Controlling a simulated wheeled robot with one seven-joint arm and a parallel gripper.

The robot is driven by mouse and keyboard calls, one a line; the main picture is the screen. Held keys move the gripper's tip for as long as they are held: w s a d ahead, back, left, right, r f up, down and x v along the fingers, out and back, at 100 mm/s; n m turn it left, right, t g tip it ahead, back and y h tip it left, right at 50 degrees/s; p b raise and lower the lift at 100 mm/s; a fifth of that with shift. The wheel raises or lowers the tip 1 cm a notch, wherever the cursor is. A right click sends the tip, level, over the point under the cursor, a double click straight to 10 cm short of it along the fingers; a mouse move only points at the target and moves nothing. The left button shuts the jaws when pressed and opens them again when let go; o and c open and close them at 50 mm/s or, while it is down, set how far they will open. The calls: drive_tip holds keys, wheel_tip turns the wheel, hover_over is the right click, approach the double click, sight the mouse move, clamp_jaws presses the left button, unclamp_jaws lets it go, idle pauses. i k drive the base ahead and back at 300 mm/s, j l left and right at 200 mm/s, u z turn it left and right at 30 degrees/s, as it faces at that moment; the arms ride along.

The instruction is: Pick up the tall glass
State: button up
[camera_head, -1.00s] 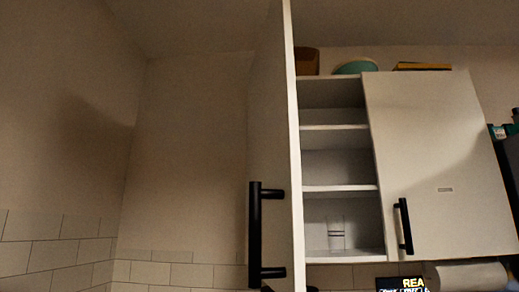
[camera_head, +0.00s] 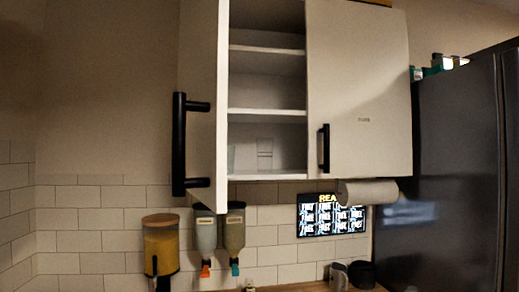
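A clear, faint tall glass (camera_head: 265,154) stands upright on the bottom shelf of the open white wall cabinet (camera_head: 268,113), towards the right of the opening. Dark bands show across it. A second pale, see-through shape (camera_head: 231,158) shows at the left of the same shelf, partly hidden by the door edge; I cannot tell what it is. The left door (camera_head: 222,110) stands open towards me, with a black handle (camera_head: 179,145). My gripper is not in view.
The right door (camera_head: 360,90) is shut. Below hang a paper towel roll (camera_head: 368,192) and two dispensers (camera_head: 220,230). A yellow-filled jar (camera_head: 161,245), a lit sign (camera_head: 331,219) and dark cups (camera_head: 361,274) are lower. A dark fridge (camera_head: 450,170) stands at right.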

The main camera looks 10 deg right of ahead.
sight(264, 145)
drive_tip(key=i+l, duration=0.2)
drive_tip(key=i, duration=0.25)
drive_tip(key=i+l, duration=0.2)
drive_tip(key=i, duration=0.3)
drive_tip(key=i+l+z, duration=0.1)
drive_tip(key=i, duration=0.35)
drive_tip(key=l, duration=0.1)
